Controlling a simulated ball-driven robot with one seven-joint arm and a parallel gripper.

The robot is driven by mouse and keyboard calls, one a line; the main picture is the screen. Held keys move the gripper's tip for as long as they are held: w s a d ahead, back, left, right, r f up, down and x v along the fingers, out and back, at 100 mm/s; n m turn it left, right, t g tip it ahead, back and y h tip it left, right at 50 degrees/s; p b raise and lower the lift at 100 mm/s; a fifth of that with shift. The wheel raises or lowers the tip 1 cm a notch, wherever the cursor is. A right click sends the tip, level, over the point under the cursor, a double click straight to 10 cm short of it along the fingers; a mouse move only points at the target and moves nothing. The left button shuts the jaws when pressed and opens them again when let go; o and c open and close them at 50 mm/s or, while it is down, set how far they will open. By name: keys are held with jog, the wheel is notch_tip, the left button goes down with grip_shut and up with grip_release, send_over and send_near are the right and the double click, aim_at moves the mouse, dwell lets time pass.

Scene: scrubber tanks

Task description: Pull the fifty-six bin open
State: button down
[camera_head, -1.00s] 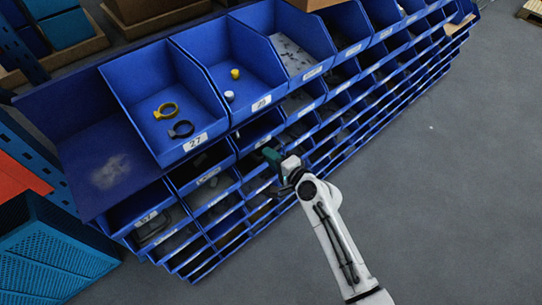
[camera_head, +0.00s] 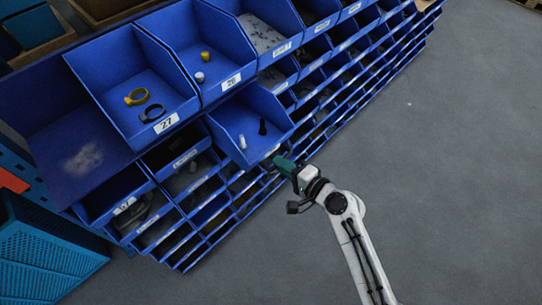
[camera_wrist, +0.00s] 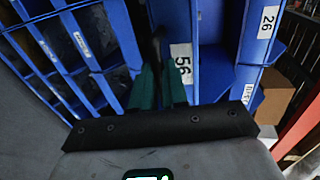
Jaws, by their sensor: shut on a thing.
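The fifty-six bin (camera_head: 233,122) is a blue bin drawn out from the row below bin 26 in the head view, with a white and a black item inside. Its "56" label shows in the wrist view (camera_wrist: 181,65). My gripper (camera_head: 277,160) is at the bin's front edge. The exact contact is partly hidden by the fingers.
Bin 26 (camera_head: 215,50) and bin 27 (camera_head: 122,65) stick out in the row above. More blue bins fill the rack to the right and below. A teal crate (camera_head: 40,250) stands at lower left. Grey floor (camera_head: 450,200) on the right is clear.

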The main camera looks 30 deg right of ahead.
jog(key=shift+v, duration=0.85)
jog(key=shift+f, duration=0.25)
jog(key=c, duration=1.1)
grip_release()
jog(key=shift+c, duration=0.2)
jog(key=b+v, duration=0.1)
jog(key=v, duration=0.9)
jog(key=shift+s, duration=0.3)
jog(key=shift+d+r, duration=0.1)
jog(key=shift+d, duration=0.05)
